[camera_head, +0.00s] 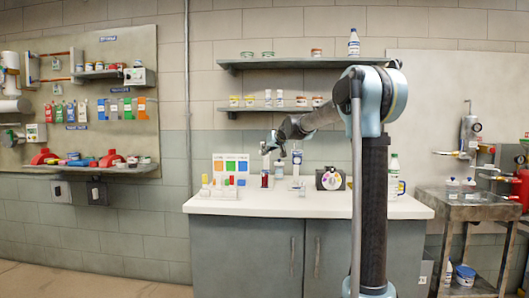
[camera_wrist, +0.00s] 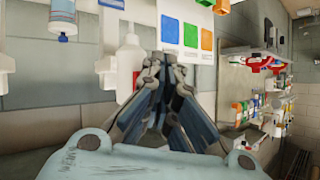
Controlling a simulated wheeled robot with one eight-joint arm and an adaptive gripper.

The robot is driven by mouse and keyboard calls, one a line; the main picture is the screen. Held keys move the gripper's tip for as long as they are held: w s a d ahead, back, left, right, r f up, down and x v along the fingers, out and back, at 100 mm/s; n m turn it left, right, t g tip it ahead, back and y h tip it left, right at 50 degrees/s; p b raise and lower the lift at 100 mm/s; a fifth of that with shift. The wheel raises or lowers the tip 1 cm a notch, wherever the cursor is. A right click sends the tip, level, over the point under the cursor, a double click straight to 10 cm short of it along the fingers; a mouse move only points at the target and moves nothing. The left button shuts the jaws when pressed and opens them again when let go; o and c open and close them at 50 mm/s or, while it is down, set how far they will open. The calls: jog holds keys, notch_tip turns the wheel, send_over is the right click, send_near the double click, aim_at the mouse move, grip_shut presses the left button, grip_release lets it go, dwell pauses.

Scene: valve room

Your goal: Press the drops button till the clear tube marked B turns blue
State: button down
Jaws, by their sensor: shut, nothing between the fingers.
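My gripper (camera_head: 268,147) is above the white counter (camera_head: 300,207), near its back. In the wrist view its fingers (camera_wrist: 166,62) are closed together and hold nothing. A dark red tube (camera_head: 264,179) stands on the counter below it. A small bottle (camera_head: 279,168) and a white stand (camera_head: 297,161) are just to its right. In the upside-down wrist view, a white bottle-like body (camera_wrist: 128,62) is left of my fingertips, and a blue-and-white bottle (camera_wrist: 63,20) is further left. Marking B and the drops button cannot be made out at this size.
Shelves (camera_head: 290,63) with jars hang above. The counter's front strip is clear.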

jog(key=shift+w, duration=0.45)
dwell(0.6)
jog(key=shift+s, duration=0.95)
jog(key=s, duration=0.5)
jog(key=shift+a, duration=0.1)
dwell(0.3)
dwell(0.5)
